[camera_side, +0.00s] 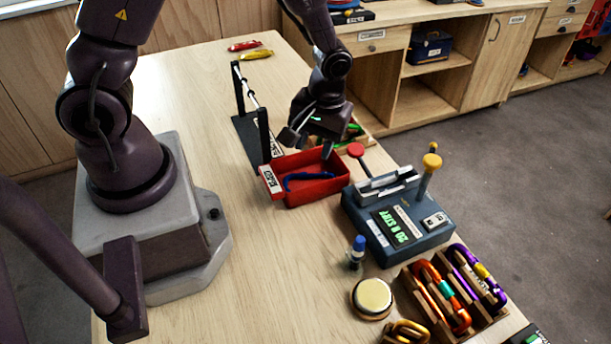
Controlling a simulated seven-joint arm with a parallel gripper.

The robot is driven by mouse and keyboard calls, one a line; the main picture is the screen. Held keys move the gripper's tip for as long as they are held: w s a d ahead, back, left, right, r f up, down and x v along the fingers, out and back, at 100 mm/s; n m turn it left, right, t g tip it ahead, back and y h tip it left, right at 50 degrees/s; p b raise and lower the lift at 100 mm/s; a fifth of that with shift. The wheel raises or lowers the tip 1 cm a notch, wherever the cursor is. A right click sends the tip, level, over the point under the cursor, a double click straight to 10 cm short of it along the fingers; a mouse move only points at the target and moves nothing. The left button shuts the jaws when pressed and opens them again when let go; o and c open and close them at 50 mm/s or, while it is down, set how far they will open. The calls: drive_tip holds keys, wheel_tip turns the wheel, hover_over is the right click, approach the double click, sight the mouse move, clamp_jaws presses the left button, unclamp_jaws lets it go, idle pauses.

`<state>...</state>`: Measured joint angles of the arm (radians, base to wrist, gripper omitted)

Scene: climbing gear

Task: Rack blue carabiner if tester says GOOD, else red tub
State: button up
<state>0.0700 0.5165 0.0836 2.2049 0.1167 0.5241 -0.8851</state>
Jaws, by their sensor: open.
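The blue carabiner (308,180) lies inside the red tub (325,192), which has a white label on its left end. My gripper (309,143) is open and empty above the far side of the tub, apart from the carabiner. The tester (398,222) is a dark blue-grey box to the right of the tub. Its display (396,228) shows green text that seems to read "20 N STIFF". The tester's clamp (386,184) looks empty. The rack (250,92), a rail between black posts on a black base, stands behind the tub on the left.
A wooden tray of orange and purple carabiners (455,290) sits at the front right. A round brass-rimmed pad (372,298) and a small blue-capped bottle (357,250) stand near the tester. A tray with green gear (353,131) lies behind my gripper. The table's left middle is clear.

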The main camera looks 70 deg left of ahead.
wheel_tip(320, 180, up, 13)
drive_tip(key=w+d, duration=0.1)
drive_tip(key=shift+w+f, duration=0.15)
drive_tip(key=shift+f, duration=0.05)
drive_tip(key=shift+d, duration=0.1)
drive_tip(key=s+r+m+t+h, duration=0.1)
drive_tip(key=s+r+m+t, duration=0.5)
drive_tip(key=s+r+m, duration=0.3)
drive_tip(key=shift+s+d+r+t, duration=0.3)
drive_tip(key=shift+s+r+t, duration=0.1)
drive_tip(key=shift+s+r, duration=1.05)
idle(0.6)
